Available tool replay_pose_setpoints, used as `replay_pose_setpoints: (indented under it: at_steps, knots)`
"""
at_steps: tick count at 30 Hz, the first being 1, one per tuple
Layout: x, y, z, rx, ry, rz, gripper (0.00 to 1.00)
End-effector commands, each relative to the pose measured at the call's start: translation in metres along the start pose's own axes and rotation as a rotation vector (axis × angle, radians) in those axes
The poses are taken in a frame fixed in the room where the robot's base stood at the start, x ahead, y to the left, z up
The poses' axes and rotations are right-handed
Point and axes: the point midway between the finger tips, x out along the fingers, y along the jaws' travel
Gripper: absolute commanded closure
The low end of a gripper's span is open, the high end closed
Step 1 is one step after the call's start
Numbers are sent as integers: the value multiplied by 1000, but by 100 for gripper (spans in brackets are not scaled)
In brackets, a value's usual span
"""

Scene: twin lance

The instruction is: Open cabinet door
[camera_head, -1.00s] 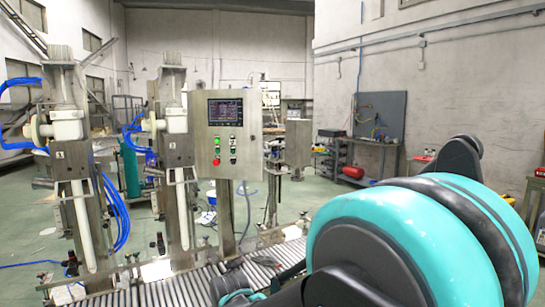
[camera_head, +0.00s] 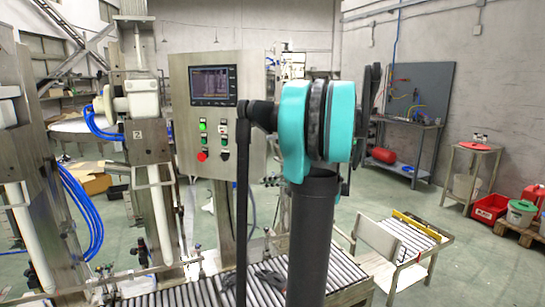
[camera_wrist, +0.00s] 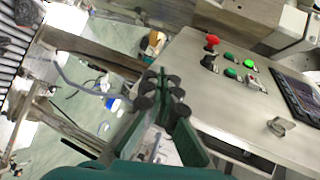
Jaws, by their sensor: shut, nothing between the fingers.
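The cabinet is a grey metal box (camera_head: 180,155) on a post, left of centre in the head view. Its front has a screen (camera_head: 213,85), green buttons and a red button (camera_head: 202,156). In the wrist view the cabinet front (camera_wrist: 215,95) fills the right side, tilted, with a small metal latch (camera_wrist: 281,126) near its lower part. My gripper (camera_wrist: 165,88) is shut and empty in the wrist view, beside the cabinet's edge and apart from the latch. In the head view my arm covers the cabinet's right edge, and I cannot make out the gripper.
A roller conveyor (camera_head: 195,292) runs below the cabinet. Filling machines with blue hoses (camera_head: 88,205) stand close on its left. A small roller stand (camera_head: 400,245) is at the right.

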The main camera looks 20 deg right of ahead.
Motion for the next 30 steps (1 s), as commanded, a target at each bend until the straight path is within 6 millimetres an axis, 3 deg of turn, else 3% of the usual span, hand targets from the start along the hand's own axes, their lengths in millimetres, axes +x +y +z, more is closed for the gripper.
replay_pose_setpoints:
  at_steps: [1, 4, 7, 11, 17, 29, 30]
  knots:
    - [-18, -10, -32, 29, 37, -66, 100]
    - [-48, -28, -76, 67, 87, -183, 100]
    - [-71, -38, -102, 86, 118, -258, 100]
    - [-81, -45, -116, 95, 133, -300, 100]
    - [-58, -53, -119, 95, 130, -304, 100]
    - [16, -75, -129, 95, 130, -303, 100]
    - [10, -74, -120, 95, 134, -303, 100]
